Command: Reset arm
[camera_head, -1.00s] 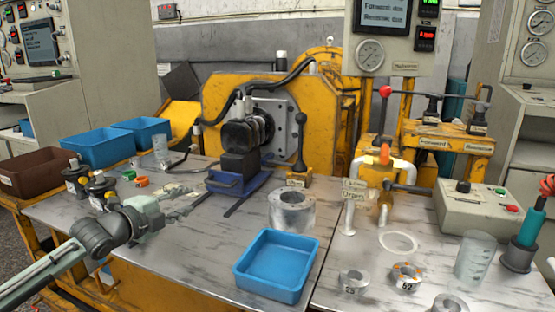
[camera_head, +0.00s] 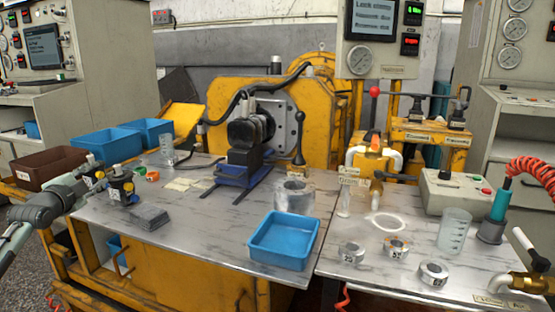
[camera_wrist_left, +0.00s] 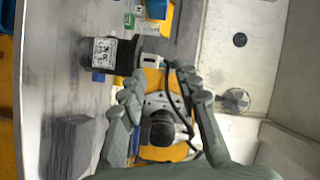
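My left gripper (camera_head: 88,181) is at the far left of the head view, above the left edge of the metal table (camera_head: 225,237). In the left wrist view, the two fingers of this gripper (camera_wrist_left: 160,92) stand apart with nothing between their tips. In the head view it is close beside the dark fittings (camera_head: 121,186) with yellow parts; whether it touches them I cannot tell. A grey flat block (camera_head: 150,217) lies on the table to its right, and it also shows in the left wrist view (camera_wrist_left: 72,145). My right gripper is not in view.
A blue tray (camera_head: 284,262) sits at the table's front. Blue and brown bins (camera_head: 43,168) stand at the left. A dark motor on a blue stand (camera_head: 240,175) is mid-table. Numbered metal rings (camera_head: 396,246) and a clear beaker (camera_head: 454,232) are at the right.

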